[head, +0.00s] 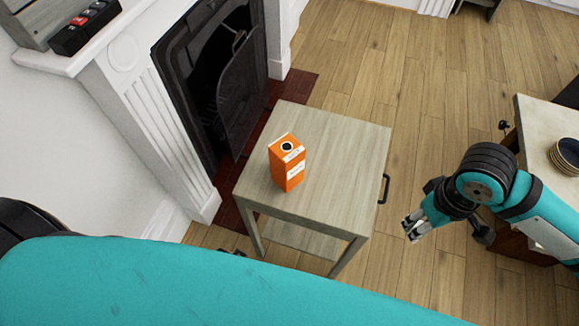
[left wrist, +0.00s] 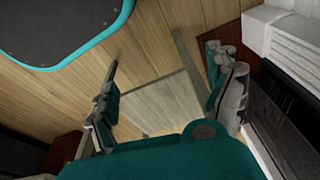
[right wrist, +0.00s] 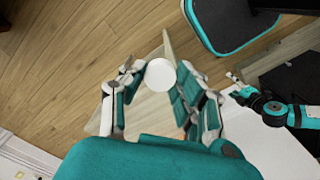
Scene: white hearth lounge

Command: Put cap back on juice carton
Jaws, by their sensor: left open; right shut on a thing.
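The orange juice carton (head: 287,172) stands upright on the small wooden side table (head: 340,140). A dark round opening shows on its white-edged top, with no cap on it. My right gripper (head: 414,228) is to the right of the table, apart from the carton. In the right wrist view, a white round cap (right wrist: 160,75) sits between the fingertips of my right gripper (right wrist: 158,76), which is shut on it.
A white fireplace (head: 140,100) with a dark metal insert (head: 215,85) stands left of the table. A second table (head: 545,130) with stacked bowls (head: 566,155) is at the right. Wooden floor (head: 400,80) lies open behind and right of the side table.

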